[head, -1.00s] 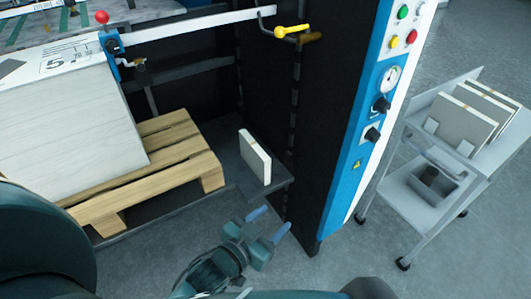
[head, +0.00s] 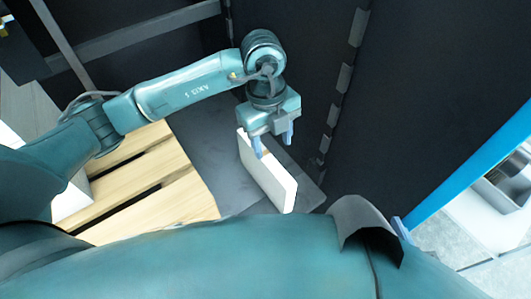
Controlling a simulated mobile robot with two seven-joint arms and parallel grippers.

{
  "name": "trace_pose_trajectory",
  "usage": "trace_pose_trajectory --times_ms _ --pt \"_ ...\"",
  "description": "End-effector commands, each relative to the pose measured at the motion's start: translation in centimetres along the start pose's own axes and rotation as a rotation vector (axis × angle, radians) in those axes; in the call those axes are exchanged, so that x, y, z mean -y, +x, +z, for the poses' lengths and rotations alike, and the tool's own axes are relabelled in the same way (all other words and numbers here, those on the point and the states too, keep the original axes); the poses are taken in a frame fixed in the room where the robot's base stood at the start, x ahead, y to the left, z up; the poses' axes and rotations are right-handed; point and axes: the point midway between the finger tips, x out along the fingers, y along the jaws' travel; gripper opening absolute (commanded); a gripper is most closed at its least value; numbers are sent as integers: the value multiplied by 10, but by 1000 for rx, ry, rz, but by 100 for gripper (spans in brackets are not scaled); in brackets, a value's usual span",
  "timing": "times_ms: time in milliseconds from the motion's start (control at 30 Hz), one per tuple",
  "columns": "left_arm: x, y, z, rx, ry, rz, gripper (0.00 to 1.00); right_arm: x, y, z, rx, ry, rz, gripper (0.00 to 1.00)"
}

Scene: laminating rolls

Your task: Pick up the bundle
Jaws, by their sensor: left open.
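The bundle (head: 270,178), a white and grey slab, stands on its long edge on a dark platform. My left gripper (head: 274,148) is above its far end, pointing down, with its blue fingertips apart. One fingertip is close to the bundle's upper left corner and the other is to the right of it. Whether either touches the bundle cannot be told. A large teal part of my own body crosses the bottom of the head view.
A wooden pallet (head: 165,190) lies left of the dark platform (head: 212,160). A black machine wall (head: 420,90) with a blue edge (head: 465,170) rises on the right. A grey cart (head: 495,215) shows at the far right.

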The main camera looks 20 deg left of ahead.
Motion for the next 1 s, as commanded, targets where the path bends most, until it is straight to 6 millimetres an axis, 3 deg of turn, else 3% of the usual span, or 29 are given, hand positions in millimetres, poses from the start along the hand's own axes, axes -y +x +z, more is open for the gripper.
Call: trace_pose_trajectory --times_ms 100,200,500,767,1000 --pt "-5 0 22 104 -64 30 53 1 0 3 -7 0 -2 36" --pt "-7 11 28 125 -80 38 53 1 1 5 -7 -4 -4 36" --pt "-8 64 33 121 -77 36 53 4 7 14 4 -27 -14 36" --pt "-8 79 34 120 -75 34 53 4 9 17 9 -35 -18 36" --pt "-8 114 36 118 -75 36 53 6 13 25 16 -50 -24 36"
